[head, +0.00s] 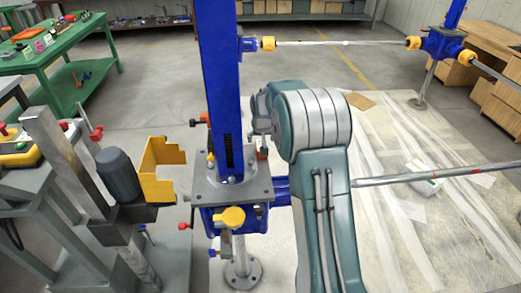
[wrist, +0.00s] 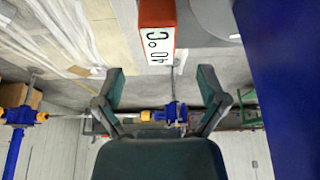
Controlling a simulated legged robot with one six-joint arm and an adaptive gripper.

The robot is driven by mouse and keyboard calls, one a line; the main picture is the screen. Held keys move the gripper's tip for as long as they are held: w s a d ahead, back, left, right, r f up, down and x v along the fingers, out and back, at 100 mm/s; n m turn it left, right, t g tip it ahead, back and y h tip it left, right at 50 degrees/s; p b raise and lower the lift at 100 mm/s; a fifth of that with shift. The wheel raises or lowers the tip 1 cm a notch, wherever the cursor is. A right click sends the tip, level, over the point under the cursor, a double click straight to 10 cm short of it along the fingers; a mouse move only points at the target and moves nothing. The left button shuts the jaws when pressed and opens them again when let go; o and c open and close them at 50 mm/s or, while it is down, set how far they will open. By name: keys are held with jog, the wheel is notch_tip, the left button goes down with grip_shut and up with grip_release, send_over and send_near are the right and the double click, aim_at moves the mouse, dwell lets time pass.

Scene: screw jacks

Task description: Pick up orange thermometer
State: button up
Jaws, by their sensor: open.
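The orange thermometer (wrist: 171,52) shows in the wrist view at the top centre. It is a block with orange edges and a white face marked "40°C", and its upper end is cut off by the picture edge. My gripper (wrist: 160,74) is open, with one finger left and one right of the thermometer's line. The thermometer's lower end lies just above the fingertips in the picture, and I see no contact. In the head view my arm hides most of the gripper. A small reddish patch (head: 262,153) beside the blue column may be the thermometer, but I cannot tell.
A blue screw-jack column (head: 222,90) with a grey plate (head: 232,186) stands left of my arm; its blue side (wrist: 285,80) fills the right of the wrist view. A yellow bracket (head: 160,160) and motor stand further left. A shaft (head: 420,176) runs right.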

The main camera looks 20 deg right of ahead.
jog(key=x, duration=0.5)
jog(key=shift+f, duration=0.2)
grip_shut()
